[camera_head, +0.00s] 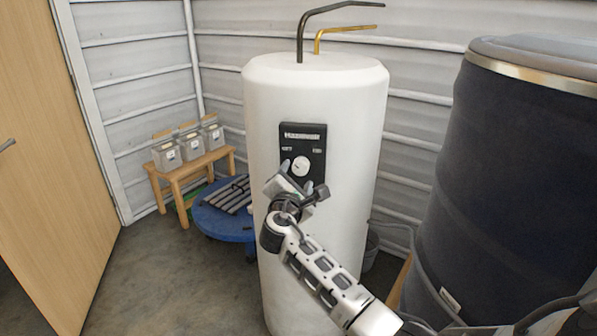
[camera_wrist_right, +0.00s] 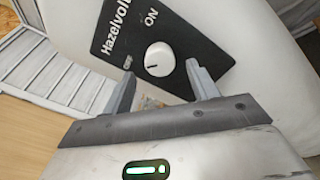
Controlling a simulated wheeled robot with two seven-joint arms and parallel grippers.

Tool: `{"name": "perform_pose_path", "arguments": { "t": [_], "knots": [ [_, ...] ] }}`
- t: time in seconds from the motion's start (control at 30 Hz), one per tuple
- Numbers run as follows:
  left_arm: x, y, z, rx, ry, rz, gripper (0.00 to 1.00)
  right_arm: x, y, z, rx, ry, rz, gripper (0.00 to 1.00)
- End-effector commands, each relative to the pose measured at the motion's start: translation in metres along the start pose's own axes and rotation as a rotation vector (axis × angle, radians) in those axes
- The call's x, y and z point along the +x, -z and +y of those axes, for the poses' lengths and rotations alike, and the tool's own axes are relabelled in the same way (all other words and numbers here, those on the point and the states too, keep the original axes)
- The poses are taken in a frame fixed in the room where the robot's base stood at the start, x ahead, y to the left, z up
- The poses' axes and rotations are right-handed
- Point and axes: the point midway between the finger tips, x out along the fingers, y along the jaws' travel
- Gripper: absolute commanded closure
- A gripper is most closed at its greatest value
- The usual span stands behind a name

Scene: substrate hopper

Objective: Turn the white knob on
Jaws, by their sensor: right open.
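The white knob (camera_head: 301,166) is round and sits on a black panel (camera_head: 304,140) on the front of a tall white tank (camera_head: 335,105). It also shows in the right wrist view (camera_wrist_right: 159,58), with a dark mark toward its left, the side of the OFF label. The ON label is on the panel's other side. My right gripper (camera_head: 296,177) is open in front of the panel. In the right wrist view its two fingers (camera_wrist_right: 160,72) stand apart on either side of the knob. I cannot tell whether they touch it. My left gripper is not in view.
A dark drum (camera_head: 500,170) stands close on the right. A blue round platform (camera_head: 222,215) and a wooden bench (camera_head: 185,178) with grey bins are left of the tank. A wooden door (camera_head: 50,150) is at far left. Floor at lower left is clear.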

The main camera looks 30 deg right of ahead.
Motion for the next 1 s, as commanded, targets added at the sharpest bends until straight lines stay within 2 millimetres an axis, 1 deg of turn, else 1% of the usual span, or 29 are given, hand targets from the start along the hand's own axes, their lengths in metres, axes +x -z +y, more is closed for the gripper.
{"name": "perform_pose_path", "arguments": {
  "t": [0.03,0.1,0.2,0.33,0.57,0.6,0.67,0.7,0.73,0.77,1.0],
  "knots": [
    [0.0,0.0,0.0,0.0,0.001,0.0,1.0,0.009,-0.002,0.0,0.0,0.002,-0.003,0.41],
    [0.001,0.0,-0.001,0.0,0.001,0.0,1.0,0.018,-0.001,0.0,-0.001,0.0,-0.002,0.41],
    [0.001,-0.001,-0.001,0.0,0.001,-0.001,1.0,0.026,-0.001,0.0,0.001,0.001,-0.002,0.41],
    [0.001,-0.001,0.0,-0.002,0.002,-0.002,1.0,0.031,0.0,-0.001,0.0,0.001,0.0,0.41],
    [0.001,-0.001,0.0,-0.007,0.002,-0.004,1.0,0.031,0.0,-0.001,0.001,0.0,0.0,0.41],
    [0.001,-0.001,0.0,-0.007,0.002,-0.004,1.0,0.031,0.0,0.0,0.001,0.0,0.0,0.46],
    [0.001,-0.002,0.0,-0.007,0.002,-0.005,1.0,0.031,0.0,0.0,0.001,0.0,0.0,0.63],
    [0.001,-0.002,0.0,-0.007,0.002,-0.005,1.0,0.031,0.0,0.0,0.001,0.0,0.0,0.74],
    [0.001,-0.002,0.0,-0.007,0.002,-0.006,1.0,0.031,0.0,0.0,0.001,0.0,0.0,0.83],
    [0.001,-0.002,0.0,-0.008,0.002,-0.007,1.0,0.031,0.0,0.0,0.0,0.0,0.0,0.86],
    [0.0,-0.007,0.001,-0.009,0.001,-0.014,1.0,0.031,0.0,-0.001,0.012,0.0,0.0,0.86]
  ]
}}
